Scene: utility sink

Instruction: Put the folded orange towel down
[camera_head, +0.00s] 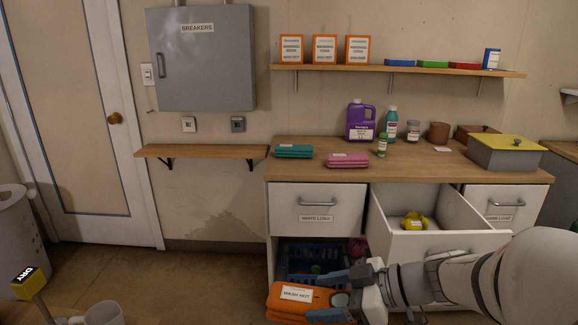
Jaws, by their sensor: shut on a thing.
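The folded orange towel (283,305) carries a white "WASH HOT" label and shows at the bottom middle of the head view. My gripper (325,293) comes in from the right and is shut on the towel, with its blue fingers at the towel's right end. The towel is in front of the open lower compartment of the cabinet. Its lower edge is cut by the frame, so I cannot tell what is under it. A teal folded towel (294,151) and a pink folded towel (347,160) lie on the wooden counter (300,171).
A blue basket (300,259) stands in the lower compartment. The drawer (450,243) holding a yellow item (416,221) is pulled out. Bottles and a grey box (503,156) crowd the counter's right. The wall shelf (200,151) is bare. A "DRY" sign (24,279) stands at lower left.

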